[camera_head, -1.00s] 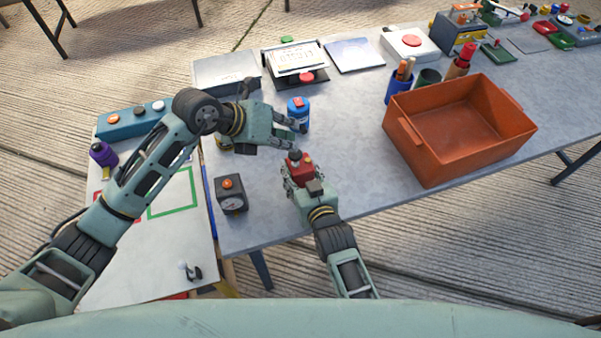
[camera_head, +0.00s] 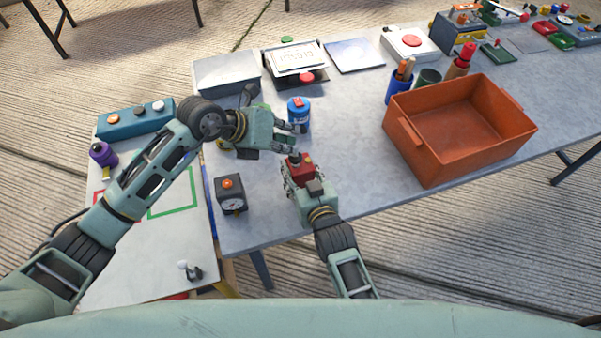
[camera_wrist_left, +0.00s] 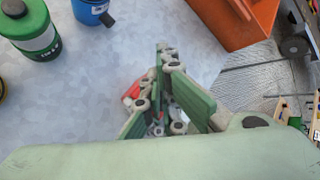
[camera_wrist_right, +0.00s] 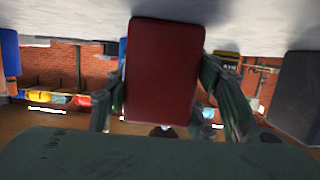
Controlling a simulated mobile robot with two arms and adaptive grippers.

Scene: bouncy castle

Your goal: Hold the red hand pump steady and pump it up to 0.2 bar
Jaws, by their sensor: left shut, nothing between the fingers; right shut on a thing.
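The red hand pump (camera_head: 301,172) stands at the near side of the grey table, with a dark knob on its top. My right gripper (camera_head: 298,180) is shut around its red body, which fills the space between the fingers in the right wrist view (camera_wrist_right: 165,70). My left gripper (camera_head: 291,141) is shut and empty, just above the knob; I cannot tell whether it touches. In the left wrist view its fingers hide most of the pump, and a bit of red (camera_wrist_left: 131,92) shows beside them. A black box with a round dial (camera_head: 232,204) stands to the left; its reading is too small to tell.
A blue can (camera_head: 298,117) stands close behind my left fingers. A large orange bin (camera_head: 408,148) is to the right. A side table (camera_head: 130,255) with a teal button box (camera_head: 120,124) is at the left. The table between pump and bin is clear.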

